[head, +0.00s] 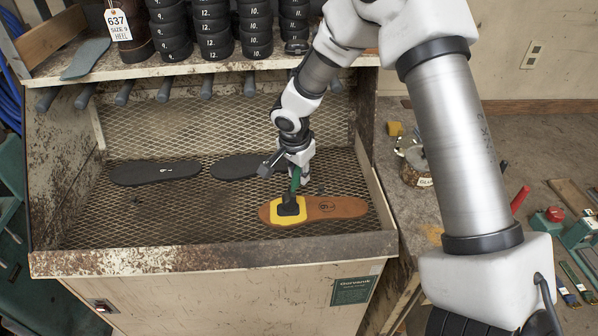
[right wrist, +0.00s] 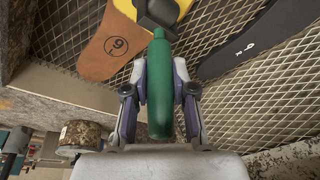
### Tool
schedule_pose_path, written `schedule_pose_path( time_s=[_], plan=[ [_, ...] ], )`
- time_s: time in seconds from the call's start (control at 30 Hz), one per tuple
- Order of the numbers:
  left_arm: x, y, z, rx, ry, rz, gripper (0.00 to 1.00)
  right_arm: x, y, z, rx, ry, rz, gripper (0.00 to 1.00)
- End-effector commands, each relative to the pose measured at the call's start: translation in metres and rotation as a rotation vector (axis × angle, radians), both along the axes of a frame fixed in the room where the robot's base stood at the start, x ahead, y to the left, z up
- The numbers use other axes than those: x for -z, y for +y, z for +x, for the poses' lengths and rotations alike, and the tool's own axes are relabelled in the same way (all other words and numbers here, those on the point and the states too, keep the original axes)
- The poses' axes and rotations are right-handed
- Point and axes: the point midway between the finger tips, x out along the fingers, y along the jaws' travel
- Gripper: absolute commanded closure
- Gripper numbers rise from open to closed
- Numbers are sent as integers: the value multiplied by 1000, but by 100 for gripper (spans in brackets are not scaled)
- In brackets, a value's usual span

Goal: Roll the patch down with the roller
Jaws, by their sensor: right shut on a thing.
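A brown sole (head: 336,207) marked 6 lies flat on the mesh of the metal bench. A yellow patch (head: 289,219) lies on its left part. The black roller head (head: 291,206) is over the patch and looks to be touching it. My right gripper (head: 297,179) is shut on the roller's green handle (right wrist: 160,95), with the handle tilted up out of the jaws toward the patch. In the right wrist view the sole (right wrist: 105,47) and the patch (right wrist: 128,8) show beyond the roller. My left gripper is not in view.
Two dark soles lie on the mesh (head: 130,220), one at the left (head: 156,173) and one behind my gripper (head: 235,166). A raised metal rim (head: 200,258) borders the bench. A shelf (head: 190,67) with black stacked rolls stands behind. A cluttered side table is at the right.

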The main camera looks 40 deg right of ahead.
Motion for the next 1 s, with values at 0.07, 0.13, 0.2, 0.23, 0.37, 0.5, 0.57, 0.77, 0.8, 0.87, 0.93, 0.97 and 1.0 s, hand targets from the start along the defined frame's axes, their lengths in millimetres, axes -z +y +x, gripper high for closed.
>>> schedule_pose_path(
  time_s=[0.07,0.13,0.2,0.23,0.37,0.5,0.57,0.77,0.8,0.87,0.93,0.97,1.0],
  plan=[
    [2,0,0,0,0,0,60,1,0,0,0,-1,0,100],
    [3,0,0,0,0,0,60,2,0,0,0,-1,0,100],
    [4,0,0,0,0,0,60,3,0,0,0,-1,0,100],
    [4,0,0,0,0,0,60,3,0,0,0,-1,0,100],
    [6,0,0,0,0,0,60,5,0,0,0,-1,0,100],
    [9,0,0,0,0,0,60,7,0,0,0,-1,0,100],
    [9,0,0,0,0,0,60,7,0,0,0,-1,0,100],
    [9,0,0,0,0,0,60,7,-1,2,0,0,0,100],
    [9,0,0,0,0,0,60,7,-2,3,1,0,0,100],
    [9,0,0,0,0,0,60,7,-3,6,2,0,0,100],
    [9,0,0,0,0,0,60,7,-5,9,0,0,0,100],
    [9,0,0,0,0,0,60,7,-5,9,0,0,-1,100],
    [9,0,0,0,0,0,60,7,-6,10,0,0,-1,100]
  ],
)
